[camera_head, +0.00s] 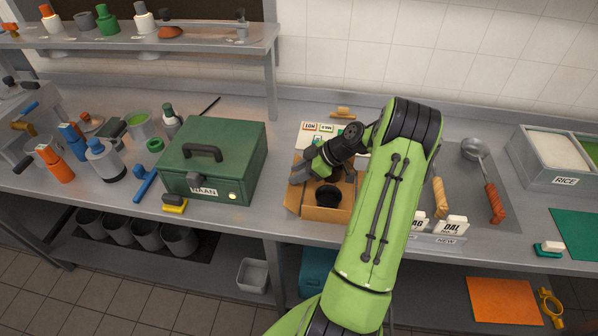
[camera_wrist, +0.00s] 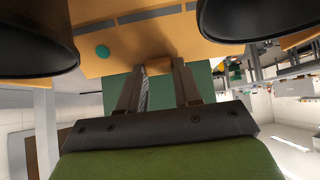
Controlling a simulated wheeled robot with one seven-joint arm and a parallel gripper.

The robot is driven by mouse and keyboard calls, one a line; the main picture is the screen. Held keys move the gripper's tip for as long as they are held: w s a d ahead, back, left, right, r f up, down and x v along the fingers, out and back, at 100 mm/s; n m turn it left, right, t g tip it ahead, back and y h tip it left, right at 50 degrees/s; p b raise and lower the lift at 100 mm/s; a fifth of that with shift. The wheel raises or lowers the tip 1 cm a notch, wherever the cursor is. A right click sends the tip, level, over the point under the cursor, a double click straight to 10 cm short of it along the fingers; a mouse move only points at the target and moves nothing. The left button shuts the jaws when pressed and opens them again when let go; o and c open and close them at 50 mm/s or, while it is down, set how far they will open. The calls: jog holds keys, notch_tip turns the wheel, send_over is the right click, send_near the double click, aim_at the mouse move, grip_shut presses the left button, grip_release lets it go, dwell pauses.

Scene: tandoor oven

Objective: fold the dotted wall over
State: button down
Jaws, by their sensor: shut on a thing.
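An open cardboard box (camera_head: 327,213) stands on the steel counter in the head view, with a black cup (camera_head: 328,194) inside. In the wrist view, the cardboard wall with a teal dot (camera_wrist: 103,52) spreads across the top of the picture. My gripper (camera_wrist: 160,63) is shut on a small tab at the edge of this dotted wall, with one finger on each side. In the head view my gripper (camera_head: 298,172) is at the box's left side. My arm and wrist hide the box's right and back parts. The wall's exact tilt cannot be told.
A green NAAN box (camera_head: 215,155) stands left of the cardboard box, with a yellow-and-black block (camera_head: 175,203) before it. Label cards (camera_head: 322,128) lie behind it. Wooden-handled utensils (camera_head: 440,197) and DAL blocks (camera_head: 452,226) are to the right. Two dark cups (camera_wrist: 35,40) flank the wrist view.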

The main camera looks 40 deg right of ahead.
jog(key=shift+s+d+f+t+y+b, duration=0.3)
jog(key=shift+s+d+t+y+b, duration=0.15)
jog(key=shift+t+b, duration=0.5)
jog(key=shift+s+d+t+y+b, duration=0.45)
jog(key=shift+s+t+y+b, duration=0.25)
jog(key=shift+b, duration=0.3)
jog(key=shift+r+t+y, duration=0.25)
jog(key=shift+r, duration=0.05)
jog(key=c, duration=0.8)
grip_release()
jog(key=shift+o, duration=0.2)
jog(key=shift+r, duration=0.1)
